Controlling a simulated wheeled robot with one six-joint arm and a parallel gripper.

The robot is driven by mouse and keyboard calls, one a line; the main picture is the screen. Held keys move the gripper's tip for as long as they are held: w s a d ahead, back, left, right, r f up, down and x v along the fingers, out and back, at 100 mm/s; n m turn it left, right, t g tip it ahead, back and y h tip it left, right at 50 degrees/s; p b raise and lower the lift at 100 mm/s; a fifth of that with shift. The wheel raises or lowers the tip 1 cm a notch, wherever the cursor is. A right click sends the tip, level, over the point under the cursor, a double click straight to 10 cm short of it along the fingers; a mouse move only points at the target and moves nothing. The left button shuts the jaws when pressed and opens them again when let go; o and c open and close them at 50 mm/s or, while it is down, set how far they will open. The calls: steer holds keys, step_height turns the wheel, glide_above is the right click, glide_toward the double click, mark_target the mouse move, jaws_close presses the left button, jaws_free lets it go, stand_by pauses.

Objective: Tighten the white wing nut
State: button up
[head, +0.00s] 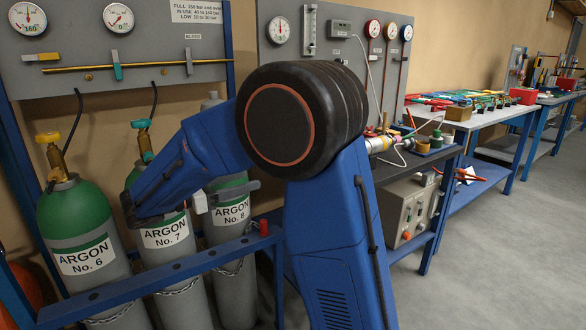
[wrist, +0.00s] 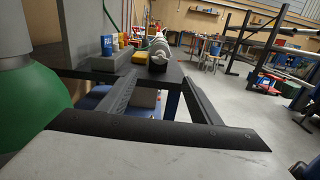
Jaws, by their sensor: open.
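I cannot make out a white wing nut in either view. In the head view my gripper (head: 248,187) is a small dark shape in front of the cylinder ARGON No. 8 (head: 232,232), above the blue rack rail (head: 180,268), and points right. A small pale block (head: 199,202) shows at its base; I cannot tell what it is. In the wrist view my gripper's two dark fingers (wrist: 160,77) stand wide apart with nothing held between them. My arm hides part of the cylinders and rack.
Cylinders ARGON No. 6 (head: 84,240) and No. 7 (head: 170,255) stand left, chained behind the rail. A dark bench (head: 425,160) with fittings stands right, also ahead in the wrist view (wrist: 177,72). The floor (head: 510,250) is clear.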

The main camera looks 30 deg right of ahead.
steer(key=d, duration=1.6)
steer(key=shift+w+d, duration=0.25)
steer(key=shift+d, duration=0.15)
steer(key=shift+c, duration=0.4)
steer(key=c, duration=1)
